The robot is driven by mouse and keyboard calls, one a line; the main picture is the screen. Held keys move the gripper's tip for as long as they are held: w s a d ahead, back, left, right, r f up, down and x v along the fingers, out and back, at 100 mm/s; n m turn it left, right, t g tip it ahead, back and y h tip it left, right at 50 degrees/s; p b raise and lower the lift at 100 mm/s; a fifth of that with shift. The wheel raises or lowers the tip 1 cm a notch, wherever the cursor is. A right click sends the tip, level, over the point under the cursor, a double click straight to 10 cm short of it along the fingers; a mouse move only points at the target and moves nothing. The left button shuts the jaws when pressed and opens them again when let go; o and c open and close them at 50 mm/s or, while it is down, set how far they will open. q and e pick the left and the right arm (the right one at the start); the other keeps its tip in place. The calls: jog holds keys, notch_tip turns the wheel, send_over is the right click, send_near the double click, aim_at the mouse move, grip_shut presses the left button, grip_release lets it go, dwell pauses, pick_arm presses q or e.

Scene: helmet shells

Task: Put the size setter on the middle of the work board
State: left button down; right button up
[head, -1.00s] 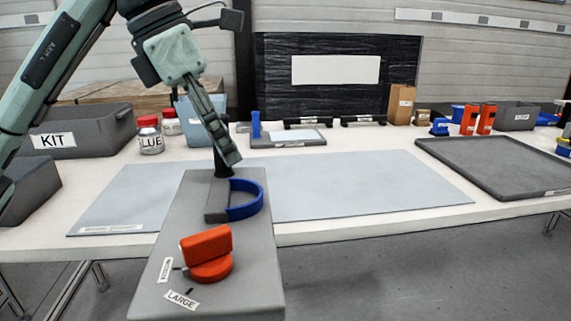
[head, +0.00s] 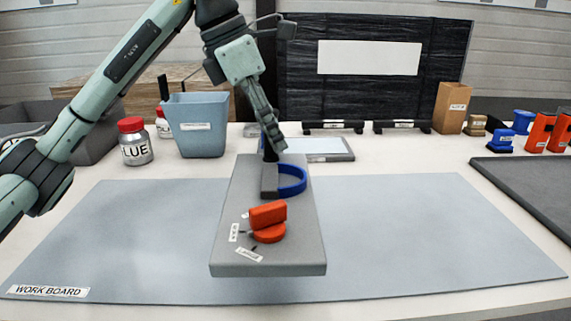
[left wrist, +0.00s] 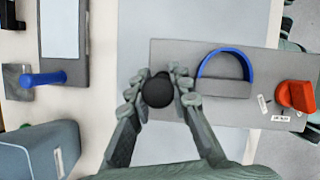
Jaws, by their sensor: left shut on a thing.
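The size setter (head: 303,225) is a long grey slab with a blue arc, a red-orange knob, a LARGE label and a black post. My left gripper (head: 272,150) is shut on the black post at its far end. In the left wrist view the fingers (left wrist: 158,88) close on the round black post top, and the slab (left wrist: 240,113) extends right. The work board (head: 120,235) is a wide pale blue-grey sheet on the table. The setter is over its middle, seemingly a little above it; the exact gap is unclear. My right gripper is not in view.
A glue jar (head: 136,143) and a blue-grey bin (head: 197,125) stand behind the board at left. A grey tray with a pale panel (head: 318,147) lies behind the setter. A dark tray (head: 530,185) is at right. The board's surface either side is clear.

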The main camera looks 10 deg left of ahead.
pick_arm(q)
jog(key=shift+w+d+f, duration=0.1)
jog(key=shift+w+f, duration=0.9)
jog(key=shift+f, duration=0.25)
jog(key=shift+w+d+f, duration=0.1)
jog(key=shift+w+f, duration=0.85)
jog(key=shift+f, duration=0.25)
jog(key=shift+w+d+f, duration=0.1)
jog(key=shift+w+f, duration=0.9)
jog(key=shift+f, duration=0.25)
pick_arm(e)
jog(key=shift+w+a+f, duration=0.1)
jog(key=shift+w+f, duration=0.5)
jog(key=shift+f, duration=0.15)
pick_arm(q)
jog(key=c, duration=1.9)
grip_release()
jog(key=shift+f, duration=0.15)
jog(key=o, duration=0.5)
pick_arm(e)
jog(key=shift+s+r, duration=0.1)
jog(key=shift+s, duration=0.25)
